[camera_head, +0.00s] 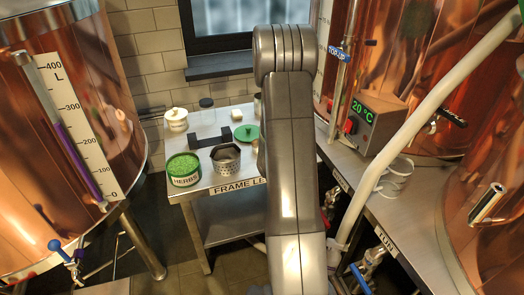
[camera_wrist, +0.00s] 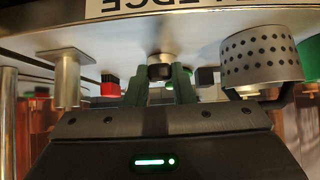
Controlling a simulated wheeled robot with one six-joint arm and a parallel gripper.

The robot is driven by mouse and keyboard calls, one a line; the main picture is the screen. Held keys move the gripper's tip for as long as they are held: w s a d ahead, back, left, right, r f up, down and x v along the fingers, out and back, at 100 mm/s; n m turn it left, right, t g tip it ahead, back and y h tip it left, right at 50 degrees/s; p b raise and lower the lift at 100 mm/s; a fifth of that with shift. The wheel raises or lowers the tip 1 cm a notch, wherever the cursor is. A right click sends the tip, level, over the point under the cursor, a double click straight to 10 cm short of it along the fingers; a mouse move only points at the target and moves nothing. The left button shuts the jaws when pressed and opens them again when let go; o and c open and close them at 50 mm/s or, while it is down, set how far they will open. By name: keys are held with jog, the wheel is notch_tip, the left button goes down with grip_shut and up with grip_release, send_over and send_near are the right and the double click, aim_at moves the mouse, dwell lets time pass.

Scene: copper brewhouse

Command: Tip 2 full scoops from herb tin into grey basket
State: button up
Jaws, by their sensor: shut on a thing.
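The herb tin (camera_head: 184,179) is an open green tin labelled HERBS, filled with green herbs, at the front left of the small steel table. The grey basket (camera_head: 227,166) is perforated and stands right beside it; its inside looks dark. It also shows upside down in the wrist view (camera_wrist: 262,55), at the upper right. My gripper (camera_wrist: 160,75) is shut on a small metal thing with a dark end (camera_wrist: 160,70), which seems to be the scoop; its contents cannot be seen. In the head view my arm hides the gripper and scoop.
The steel table (camera_head: 210,185) also holds a white lidded pot (camera_head: 176,120), a dark bracket (camera_head: 208,138), a green lid (camera_head: 246,132) and a white block (camera_head: 237,115). Copper vessels stand at both sides.

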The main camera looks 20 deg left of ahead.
grip_shut()
jog(key=shift+r, duration=0.15)
jog(key=shift+r+p, duration=0.55)
jog(key=shift+r, duration=0.05)
notch_tip(320, 180, up, 8)
jog(key=p, duration=0.6)
dwell(0.4)
jog(key=shift+a, duration=0.1)
dwell(0.9)
